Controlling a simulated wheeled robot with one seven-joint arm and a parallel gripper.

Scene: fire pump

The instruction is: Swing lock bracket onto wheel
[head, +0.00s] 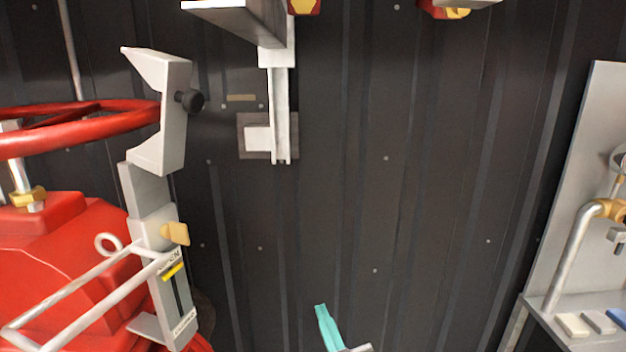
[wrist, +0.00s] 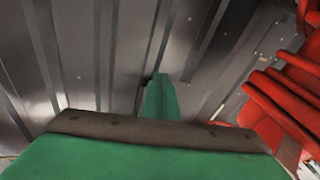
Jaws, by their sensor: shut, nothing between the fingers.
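The red wheel (head: 85,135) lies roughly level at the left of the head view. The grey C-shaped lock bracket (head: 176,125), with a black knob (head: 190,102) on its right face, stands upright at the wheel's right rim. Its two prongs point left, above and below the rim; I cannot tell whether it touches the rim. My gripper (head: 321,310) is shut and empty at the bottom middle, below and right of the bracket. In the wrist view its teal-green fingers (wrist: 160,88) are together, pointing at the dark wall. The bracket is not identifiable there.
A grey post (head: 152,205) with a tan tab (head: 175,233) stands under the bracket. A pale tube frame (head: 95,290) juts out beside the red pump body (head: 70,240). A grey panel with pipe (head: 575,240) is at right.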

